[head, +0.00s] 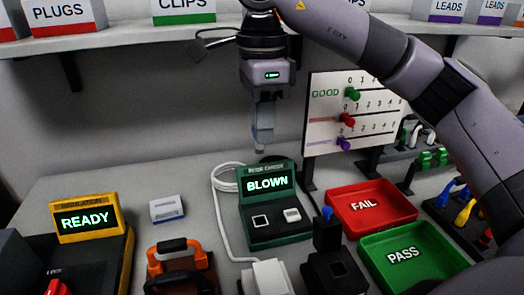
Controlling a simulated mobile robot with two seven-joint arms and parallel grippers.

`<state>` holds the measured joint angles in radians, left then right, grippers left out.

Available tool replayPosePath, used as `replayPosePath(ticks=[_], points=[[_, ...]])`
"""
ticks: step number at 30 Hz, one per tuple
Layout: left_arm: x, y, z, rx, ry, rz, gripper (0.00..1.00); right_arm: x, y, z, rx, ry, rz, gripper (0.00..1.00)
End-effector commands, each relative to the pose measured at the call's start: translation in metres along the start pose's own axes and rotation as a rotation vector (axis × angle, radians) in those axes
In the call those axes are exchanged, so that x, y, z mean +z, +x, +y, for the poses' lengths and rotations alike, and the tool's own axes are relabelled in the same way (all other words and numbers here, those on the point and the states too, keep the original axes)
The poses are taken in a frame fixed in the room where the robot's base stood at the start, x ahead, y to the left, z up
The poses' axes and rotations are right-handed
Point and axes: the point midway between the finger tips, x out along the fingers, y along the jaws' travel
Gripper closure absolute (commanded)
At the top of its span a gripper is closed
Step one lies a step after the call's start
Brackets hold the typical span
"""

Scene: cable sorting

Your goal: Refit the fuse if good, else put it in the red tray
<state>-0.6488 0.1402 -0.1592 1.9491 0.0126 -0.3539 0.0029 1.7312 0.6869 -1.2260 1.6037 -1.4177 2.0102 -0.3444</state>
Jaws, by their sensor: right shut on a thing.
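My right gripper (263,135) hangs pointing down above the green tester (274,232). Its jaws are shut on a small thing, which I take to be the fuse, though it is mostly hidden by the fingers. The tester's screen reads BLOWN in bright letters. A square socket and a white button show on its top face. The red tray (390,218), marked FAIL, lies to the right of the tester. The green tray (437,272), marked PASS, lies in front of the red one. Both trays look empty. My left gripper is not in view.
A yellow-framed unit (88,240) reading READY stands at the left. A small grey box (167,208), an orange-handled item (176,262), a white plug (268,276) and a black block (335,271) are on the table. A white scoreboard (322,140) stands behind the trays.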

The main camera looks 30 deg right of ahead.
Motion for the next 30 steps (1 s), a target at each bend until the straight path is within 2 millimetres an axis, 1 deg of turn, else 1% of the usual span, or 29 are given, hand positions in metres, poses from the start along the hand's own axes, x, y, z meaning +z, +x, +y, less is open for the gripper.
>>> replayPosePath(ticks=[1, 3, 19, 22, 30], points=[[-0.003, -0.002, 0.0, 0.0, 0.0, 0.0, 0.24, 0.0, -0.008, 0.0, -0.003, 0.0, -0.001, 1.0], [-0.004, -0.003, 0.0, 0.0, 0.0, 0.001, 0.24, 0.0, -0.012, 0.0, -0.002, -0.001, 0.0, 1.0], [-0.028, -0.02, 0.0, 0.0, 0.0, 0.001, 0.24, 0.0, -0.043, 0.0, -0.001, 0.0, -0.001, 1.0], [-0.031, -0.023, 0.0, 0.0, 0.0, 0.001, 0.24, 0.0, -0.046, 0.0, -0.001, 0.0, -0.001, 1.0], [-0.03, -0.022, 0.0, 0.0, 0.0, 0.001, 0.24, 0.0, -0.045, 0.0, -0.001, 0.0, -0.001, 1.0]])
